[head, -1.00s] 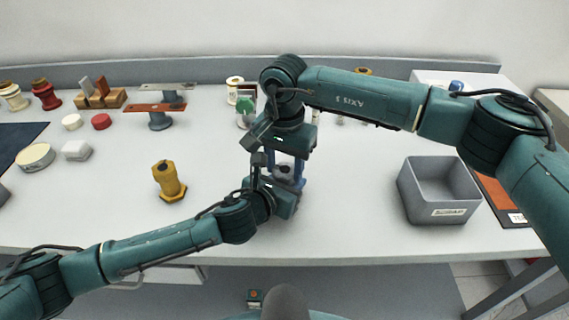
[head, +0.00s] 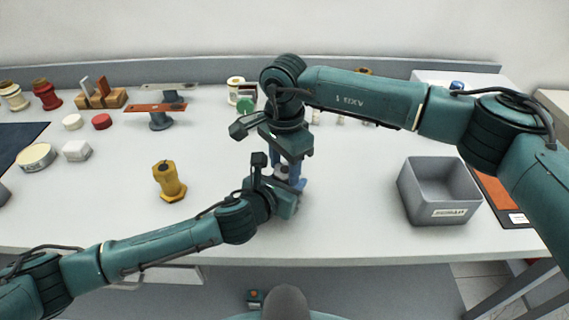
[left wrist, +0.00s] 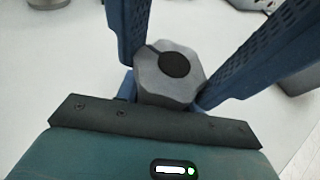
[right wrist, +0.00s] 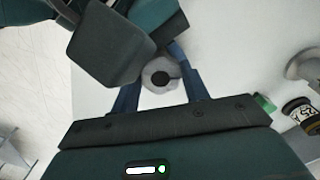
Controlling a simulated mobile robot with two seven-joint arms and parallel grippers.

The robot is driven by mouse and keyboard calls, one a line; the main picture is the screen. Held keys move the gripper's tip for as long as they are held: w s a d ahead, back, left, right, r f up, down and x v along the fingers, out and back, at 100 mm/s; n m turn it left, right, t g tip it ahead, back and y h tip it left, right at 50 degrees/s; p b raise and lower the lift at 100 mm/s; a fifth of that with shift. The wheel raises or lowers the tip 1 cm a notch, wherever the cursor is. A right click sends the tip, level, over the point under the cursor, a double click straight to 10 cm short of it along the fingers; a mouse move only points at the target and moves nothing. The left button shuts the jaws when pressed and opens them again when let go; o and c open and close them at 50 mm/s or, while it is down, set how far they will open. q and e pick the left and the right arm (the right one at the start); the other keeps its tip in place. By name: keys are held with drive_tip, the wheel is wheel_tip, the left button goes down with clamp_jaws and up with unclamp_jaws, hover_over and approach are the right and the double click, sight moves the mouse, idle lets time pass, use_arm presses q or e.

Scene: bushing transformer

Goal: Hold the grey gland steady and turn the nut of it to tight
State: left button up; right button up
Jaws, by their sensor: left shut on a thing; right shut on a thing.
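The grey gland (head: 282,172) stands upright over the table, mostly hidden between my two grippers in the head view. In the left wrist view its grey faceted nut (left wrist: 160,88) with a dark round hole sits between the blue fingers of my left gripper (left wrist: 165,80). In the right wrist view the gland (right wrist: 160,72) is seen from above between the fingers of my right gripper (right wrist: 160,85). My left gripper (head: 284,180) is shut on the gland from the near side. My right gripper (head: 290,168) points down and is shut on its nut.
A yellow gland-like part (head: 169,181) stands to the left. A grey bin (head: 438,213) is at the right. Red and white discs, a wooden rack (head: 100,99) and spools line the back. The table between the yellow part and the grippers is clear.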

sight(285, 170)
drive_tip(key=o, duration=1)
drive_tip(key=shift+n, duration=0.3)
drive_tip(key=n, duration=0.5)
wheel_tip(285, 170, up, 12)
drive_tip(key=shift+s+a+r+m+g+y, duration=0.4)
drive_tip(key=shift+a+r+m+y, duration=0.2)
drive_tip(key=shift+a+r+y, duration=2.1)
drive_tip(key=shift+s+a+r+m+g+y, duration=0.25)
drive_tip(key=shift+s+a+r+m+y, duration=0.25)
drive_tip(key=shift+a+r+y, duration=2.1)
drive_tip(key=shift+s+a+r+m+g+y, duration=0.55)
drive_tip(key=shift+a+r+y, duration=1.1)
drive_tip(key=shift+a, duration=2)
